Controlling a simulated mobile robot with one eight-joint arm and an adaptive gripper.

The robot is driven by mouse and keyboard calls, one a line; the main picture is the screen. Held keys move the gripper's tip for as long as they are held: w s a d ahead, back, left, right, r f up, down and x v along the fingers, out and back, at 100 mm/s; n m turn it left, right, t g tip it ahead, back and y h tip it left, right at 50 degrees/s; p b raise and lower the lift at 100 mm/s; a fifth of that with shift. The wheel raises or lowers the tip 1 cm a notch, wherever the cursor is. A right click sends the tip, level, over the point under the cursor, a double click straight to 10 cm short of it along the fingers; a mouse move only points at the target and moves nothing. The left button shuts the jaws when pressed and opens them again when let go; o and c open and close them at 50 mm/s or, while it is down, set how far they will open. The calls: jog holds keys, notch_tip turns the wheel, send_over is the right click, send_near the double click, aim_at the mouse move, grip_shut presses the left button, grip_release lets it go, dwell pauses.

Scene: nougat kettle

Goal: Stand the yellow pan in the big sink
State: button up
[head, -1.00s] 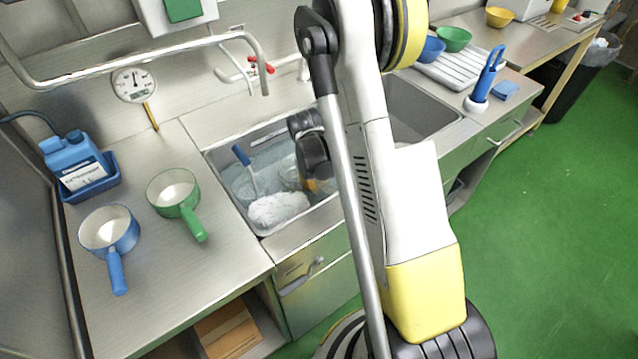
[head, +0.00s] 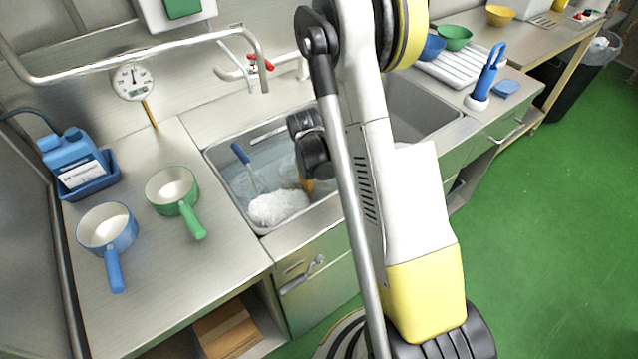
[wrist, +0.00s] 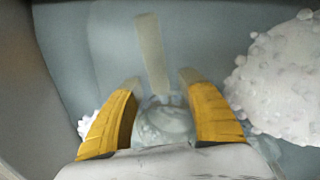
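My gripper (head: 308,184) reaches down into the left sink (head: 302,211), which holds cloudy water. In the wrist view its two yellow-orange fingers (wrist: 160,82) stand apart, with their tips looking pale, as if under the water. A pale yellowish strip (wrist: 153,55), perhaps a handle, lies beyond and between the fingertips. A blurred, pale round shape (wrist: 165,119) shows between the fingers; I cannot tell what it is. Nothing is clearly gripped. I cannot make out a yellow pan for certain; water, foam and my arm hide part of the sink.
White foam (head: 278,207) floats at the sink's front; it is close on the right in the wrist view (wrist: 285,82). A blue-handled tool (head: 241,154) leans in the sink. A blue pan (head: 108,228) and green pan (head: 173,187) stand on the left counter. Another basin (head: 425,105) lies right.

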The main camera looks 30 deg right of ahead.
notch_tip(320, 180, up, 12)
jog(key=a, duration=0.2)
jog(key=shift+s, duration=0.3)
jog(key=shift+a+f, duration=0.1)
dwell(0.5)
